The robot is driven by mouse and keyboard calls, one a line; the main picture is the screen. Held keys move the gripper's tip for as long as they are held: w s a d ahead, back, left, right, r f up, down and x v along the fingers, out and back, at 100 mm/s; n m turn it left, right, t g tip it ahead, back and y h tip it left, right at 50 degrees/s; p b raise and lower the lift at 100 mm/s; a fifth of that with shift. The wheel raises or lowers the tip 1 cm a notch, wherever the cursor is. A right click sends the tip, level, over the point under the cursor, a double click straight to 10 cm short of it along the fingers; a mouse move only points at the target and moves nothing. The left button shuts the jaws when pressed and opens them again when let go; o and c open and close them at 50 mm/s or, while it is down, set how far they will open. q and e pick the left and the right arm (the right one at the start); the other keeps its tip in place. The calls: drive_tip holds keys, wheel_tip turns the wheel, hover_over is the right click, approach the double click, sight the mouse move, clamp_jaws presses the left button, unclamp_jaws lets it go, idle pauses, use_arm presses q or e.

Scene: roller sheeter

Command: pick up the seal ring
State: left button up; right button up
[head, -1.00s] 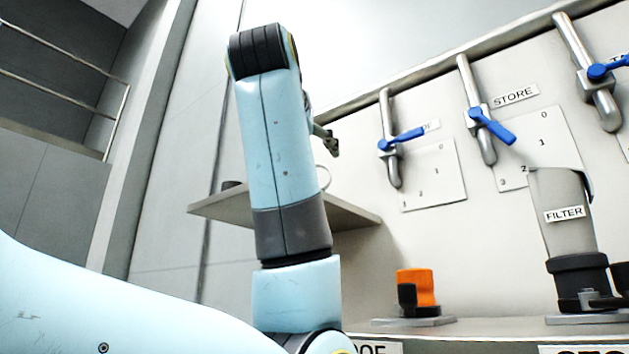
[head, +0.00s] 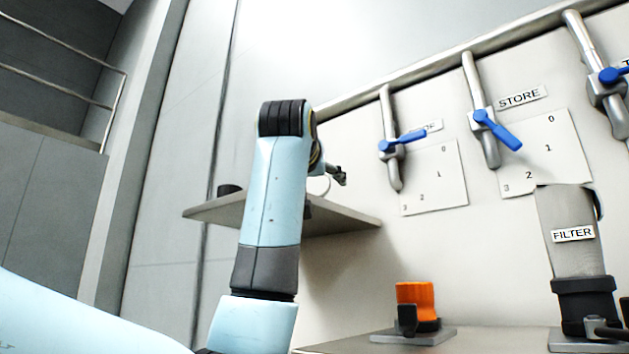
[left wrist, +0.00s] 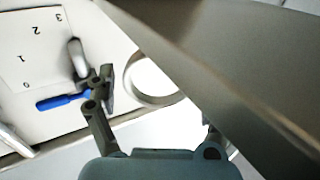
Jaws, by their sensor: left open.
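The seal ring (left wrist: 134,92) is a pale round band in the left wrist view, beside the edge of the grey shelf (left wrist: 225,70), which covers its right side. In the head view only a thin arc of the ring (head: 328,187) shows, just above the shelf (head: 345,221) and behind my left arm. My left gripper (head: 339,175) is open and close to the ring. In the left wrist view the ring lies beyond the open jaws (left wrist: 157,107), apart from the left finger. The right finger is mostly hidden by the shelf. My right gripper is out of view.
A dark round object (head: 229,190) stands on the shelf's left end. Pipes with blue valve handles (head: 497,130) line the wall at right. An orange-topped part (head: 415,300) and the FILTER housing (head: 568,240) stand on the lower bench.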

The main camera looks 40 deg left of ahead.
use_arm(q)
drive_tip(key=shift+d, duration=0.15)
drive_tip(key=shift+c, duration=1.1)
drive_tip(key=c, duration=0.8)
drive_tip(key=shift+c, duration=0.2)
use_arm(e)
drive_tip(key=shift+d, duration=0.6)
use_arm(q)
drive_tip(key=shift+r, duration=0.1)
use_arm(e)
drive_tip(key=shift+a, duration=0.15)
use_arm(q)
drive_tip(key=shift+r+b, duration=0.3)
drive_tip(key=shift+r, duration=0.2)
wheel_tip(320, 180, up, 2)
drive_tip(key=shift+r+b, duration=0.2)
drive_tip(key=shift+b, duration=0.35)
drive_tip(key=w+d+r+b, duration=0.3)
drive_tip(key=d+r, duration=0.4)
drive_tip(key=d, duration=0.4)
drive_tip(key=shift+w+r, duration=0.25)
drive_tip(key=shift+w, duration=0.05)
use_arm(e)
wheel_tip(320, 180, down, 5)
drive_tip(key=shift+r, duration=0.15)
